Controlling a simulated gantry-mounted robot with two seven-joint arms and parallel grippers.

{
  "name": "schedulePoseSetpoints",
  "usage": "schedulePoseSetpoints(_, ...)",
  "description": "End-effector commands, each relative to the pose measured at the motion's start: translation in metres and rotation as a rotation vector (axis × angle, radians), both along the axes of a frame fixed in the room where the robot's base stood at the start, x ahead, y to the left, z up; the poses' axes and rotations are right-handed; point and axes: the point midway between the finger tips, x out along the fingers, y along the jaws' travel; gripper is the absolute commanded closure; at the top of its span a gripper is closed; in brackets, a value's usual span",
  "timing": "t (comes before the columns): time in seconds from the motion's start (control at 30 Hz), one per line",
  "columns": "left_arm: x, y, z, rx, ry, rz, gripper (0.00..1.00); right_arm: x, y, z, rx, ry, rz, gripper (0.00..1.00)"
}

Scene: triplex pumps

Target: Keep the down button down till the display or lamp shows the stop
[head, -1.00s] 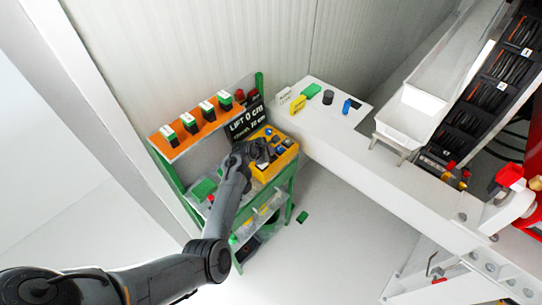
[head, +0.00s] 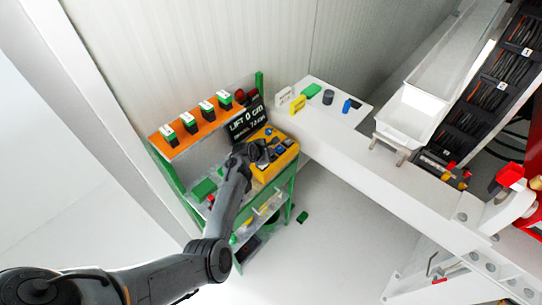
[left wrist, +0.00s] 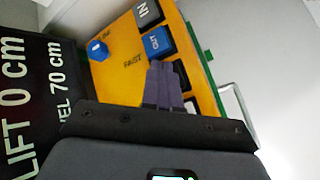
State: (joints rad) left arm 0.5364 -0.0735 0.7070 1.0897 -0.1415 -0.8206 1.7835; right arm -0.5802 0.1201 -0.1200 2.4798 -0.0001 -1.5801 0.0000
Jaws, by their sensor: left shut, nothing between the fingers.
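The yellow control box (head: 286,160) stands on the green-framed cart. In the left wrist view its panel (left wrist: 112,82) shows an IN button (left wrist: 149,12), a blue OUT button (left wrist: 158,41), a blue knob (left wrist: 97,49) and the word FAST. My left gripper (head: 262,152) is shut and empty over this panel. Its fingertips (left wrist: 162,68) are just below the OUT button and hide part of the buttons there. I cannot tell whether they press one; no down label is readable. The black display (head: 247,121) reads LIFT 0 cm; in the left wrist view (left wrist: 30,95) a second line ends in 70 cm. My right gripper is not in view.
An orange shelf (head: 205,128) with several green-and-white items is left of the display. A white bench (head: 335,135) on the right holds small blocks and a white bin (head: 408,112). Open floor lies in front of the cart.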

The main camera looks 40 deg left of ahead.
Motion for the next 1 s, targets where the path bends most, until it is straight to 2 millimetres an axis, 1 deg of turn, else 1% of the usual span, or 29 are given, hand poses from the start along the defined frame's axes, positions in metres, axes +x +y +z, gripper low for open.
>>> schedulePoseSetpoints(1.0, -0.0002, 0.0001, -0.0094, -0.001, 0.0, 0.001, 1.0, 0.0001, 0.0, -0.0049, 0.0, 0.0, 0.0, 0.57)
